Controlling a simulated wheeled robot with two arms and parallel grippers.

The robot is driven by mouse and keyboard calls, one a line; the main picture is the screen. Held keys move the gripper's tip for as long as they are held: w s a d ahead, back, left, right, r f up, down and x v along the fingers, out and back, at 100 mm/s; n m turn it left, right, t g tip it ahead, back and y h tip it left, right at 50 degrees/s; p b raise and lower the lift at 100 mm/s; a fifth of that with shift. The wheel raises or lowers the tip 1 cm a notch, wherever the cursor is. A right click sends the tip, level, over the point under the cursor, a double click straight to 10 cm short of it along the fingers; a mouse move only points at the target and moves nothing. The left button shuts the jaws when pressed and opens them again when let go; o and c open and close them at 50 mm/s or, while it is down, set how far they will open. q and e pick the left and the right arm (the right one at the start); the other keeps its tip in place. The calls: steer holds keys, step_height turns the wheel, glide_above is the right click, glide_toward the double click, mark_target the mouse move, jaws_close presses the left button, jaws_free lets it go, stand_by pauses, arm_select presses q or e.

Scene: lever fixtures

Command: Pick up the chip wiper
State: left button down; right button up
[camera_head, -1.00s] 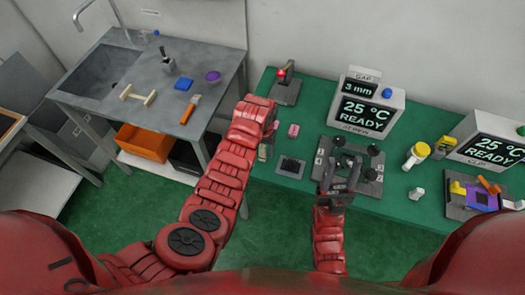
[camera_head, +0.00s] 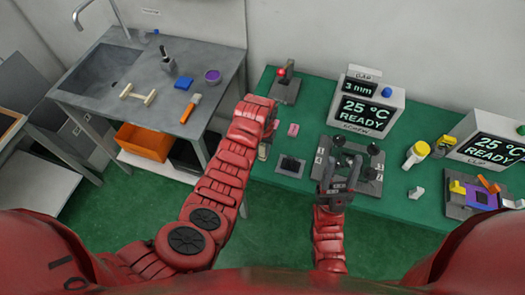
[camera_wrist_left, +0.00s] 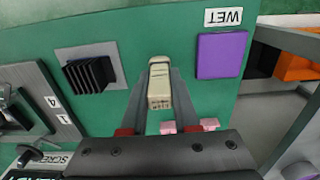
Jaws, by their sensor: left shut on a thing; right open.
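The chip wiper (camera_wrist_left: 160,85) appears to be the small beige block in the left wrist view. It lies lengthwise between the two fingers of my left gripper (camera_wrist_left: 160,80), which is shut on it. The green table top shows around it, and I cannot tell whether it still touches the table. In the head view my left gripper (camera_head: 266,140) is mostly hidden by my red left arm, with a bit of the beige block below it. My right gripper (camera_head: 341,184) is open at the front edge of the grey lever plate (camera_head: 322,150).
A grey plate with a black slotted block (camera_wrist_left: 90,73) lies beside the left gripper. A purple pad (camera_wrist_left: 222,54) lies on its other side, by a WET label (camera_wrist_left: 223,17). A pink piece (camera_head: 293,129) and a red-knobbed lever fixture (camera_head: 285,88) stand farther back.

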arm_select(q)
steer(key=shift+r+b, duration=0.7)
steer(key=shift+b, duration=0.05)
steer(key=shift+r+b, duration=0.55)
steer(key=shift+b, duration=0.05)
steer(key=s+d+r+p, duration=0.1)
steer(key=s+d+p, duration=0.2)
steer(key=s, duration=0.4)
steer(key=s+d+r+p, duration=0.1)
steer(key=s+d+p, duration=0.2)
steer(key=s, duration=0.4)
steer(key=shift+s+d+r+p, duration=0.25)
steer(key=shift+s+d+p, duration=0.1)
steer(key=shift+p, duration=0.1)
